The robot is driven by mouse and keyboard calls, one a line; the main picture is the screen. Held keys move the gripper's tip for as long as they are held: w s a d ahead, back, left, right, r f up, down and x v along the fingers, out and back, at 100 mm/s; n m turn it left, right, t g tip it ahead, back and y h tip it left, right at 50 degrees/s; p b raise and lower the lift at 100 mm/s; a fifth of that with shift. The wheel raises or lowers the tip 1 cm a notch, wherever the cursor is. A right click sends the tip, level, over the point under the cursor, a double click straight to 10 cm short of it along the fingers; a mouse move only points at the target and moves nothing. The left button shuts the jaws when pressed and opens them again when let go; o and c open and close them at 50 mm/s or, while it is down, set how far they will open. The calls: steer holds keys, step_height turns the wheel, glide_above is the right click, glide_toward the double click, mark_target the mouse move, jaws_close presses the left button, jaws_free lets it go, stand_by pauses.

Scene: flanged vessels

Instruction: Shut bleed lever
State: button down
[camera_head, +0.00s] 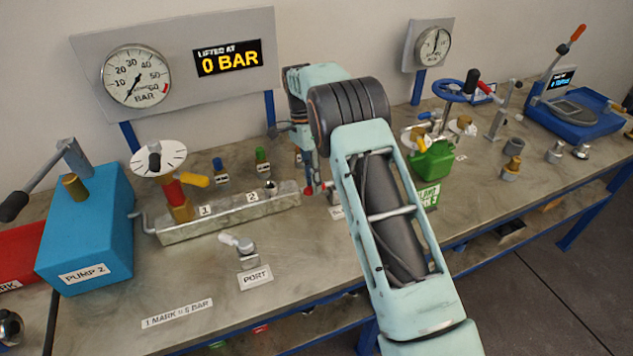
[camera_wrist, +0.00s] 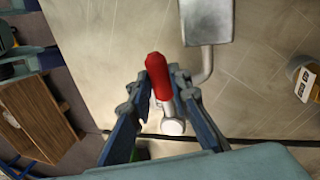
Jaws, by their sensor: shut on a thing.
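The bleed lever shows in the wrist view as a red grip (camera_wrist: 157,75) on a silver stem that ends at a round pale fitting (camera_wrist: 172,126). My gripper (camera_wrist: 160,82) has one finger on each side of the red grip and is shut on it. In the head view a small red piece (camera_head: 309,190) shows below my wrist, just right of the grey manifold block (camera_head: 230,218). My arm hides part of that spot.
Blue pump 2 (camera_head: 85,235) stands at left. A green can (camera_head: 434,160) stands right of my arm. A gauge board (camera_head: 180,60) reads 0 BAR behind. The bench front near the PORT label (camera_head: 255,278) is mostly clear.

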steer(key=shift+w+a+r+m, duration=0.1)
steer(key=shift+w+a+m, duration=0.05)
steer(key=shift+w+m, duration=0.3)
stand_by(0.3)
steer(key=c, duration=1.8)
jaws_free()
steer(key=shift+o, duration=0.2)
steer(key=d+v, duration=0.1)
steer(key=v, duration=0.6)
steer(key=shift+a+r, duration=0.2)
steer(key=shift+a, duration=0.25)
steer(key=shift+w, duration=0.1)
